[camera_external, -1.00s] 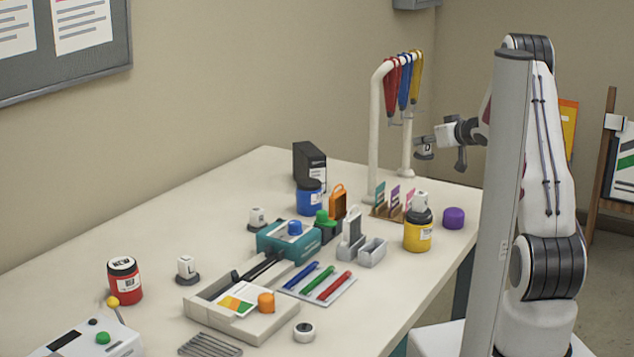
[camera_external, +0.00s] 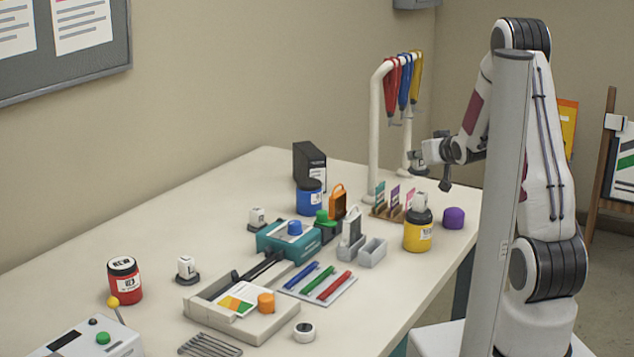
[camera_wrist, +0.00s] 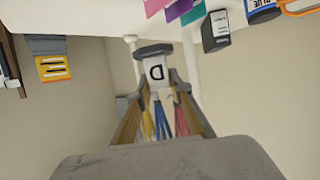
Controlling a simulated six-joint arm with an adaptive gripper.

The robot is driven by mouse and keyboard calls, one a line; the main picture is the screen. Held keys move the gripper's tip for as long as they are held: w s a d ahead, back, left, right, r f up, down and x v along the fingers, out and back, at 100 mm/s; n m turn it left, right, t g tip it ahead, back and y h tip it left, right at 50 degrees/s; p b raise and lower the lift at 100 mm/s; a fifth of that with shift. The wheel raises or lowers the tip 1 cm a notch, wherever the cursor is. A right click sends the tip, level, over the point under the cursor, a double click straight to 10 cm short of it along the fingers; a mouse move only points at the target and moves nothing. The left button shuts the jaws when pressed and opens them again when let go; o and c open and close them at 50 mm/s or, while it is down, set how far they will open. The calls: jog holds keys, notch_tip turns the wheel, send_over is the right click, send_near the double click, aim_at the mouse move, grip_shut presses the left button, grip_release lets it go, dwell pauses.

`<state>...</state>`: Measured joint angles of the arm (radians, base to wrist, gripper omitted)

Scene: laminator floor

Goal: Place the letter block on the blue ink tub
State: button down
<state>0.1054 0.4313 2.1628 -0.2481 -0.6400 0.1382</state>
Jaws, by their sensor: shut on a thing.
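My gripper (camera_external: 425,155) is shut on a white letter block (camera_wrist: 157,72) with a black D and a dark base. It holds the block in the air, above and beyond the yellow tub. The wrist view is upside down and shows the block between my fingertips. The blue ink tub (camera_external: 309,198) stands upright at the back of the table, well left of my gripper and lower.
A black box (camera_external: 309,166) and an orange clip holder (camera_external: 338,202) flank the tub. A yellow tub (camera_external: 418,235) carries another block. A red tub (camera_external: 125,280) stands left.

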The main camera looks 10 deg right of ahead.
jog(key=s+a+r, duration=0.1)
jog(key=a, duration=0.3)
notch_tip(320, 180, up, 5)
jog(key=n+g+y, duration=0.4)
jog(key=n+y, duration=0.4)
jog(key=y, duration=0.1)
send_over(310, 182)
jog(key=shift+w, duration=0.1)
jog(key=shift+f, duration=0.15)
jog(key=shift+f, duration=3.05)
jog(key=shift+f, duration=1.85)
